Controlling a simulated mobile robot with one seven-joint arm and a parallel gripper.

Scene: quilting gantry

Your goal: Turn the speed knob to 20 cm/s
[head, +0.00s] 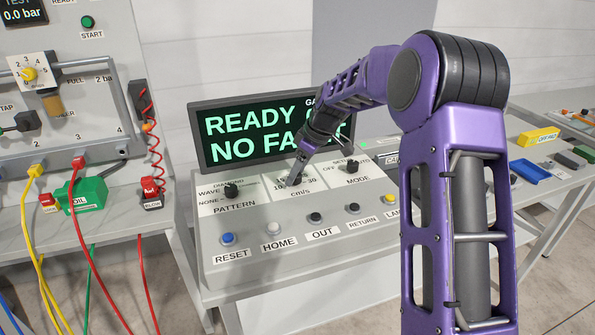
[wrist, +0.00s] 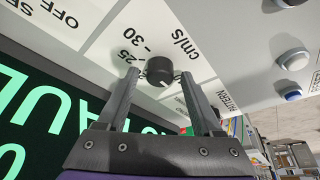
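The speed knob (wrist: 160,70) is a small dark round knob on the panel part marked cm/s. In the wrist view, my gripper (wrist: 160,74) is open, with one finger on each side of the knob and gaps showing on both sides. Marks 25 and 30 show beside the knob; the other marks are hidden there. I cannot tell which mark the knob points at. In the head view, my gripper (head: 298,182) reaches down onto the cm/s scale and mostly hides the knob; a 30 shows right of it.
The pattern knob (head: 231,191) is left of the gripper and the mode knob (head: 352,166) right. Buttons including RESET (head: 228,239) and HOME (head: 274,228) line the panel front. A display (head: 225,140) with green text stands close behind. Cables hang from the left bench.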

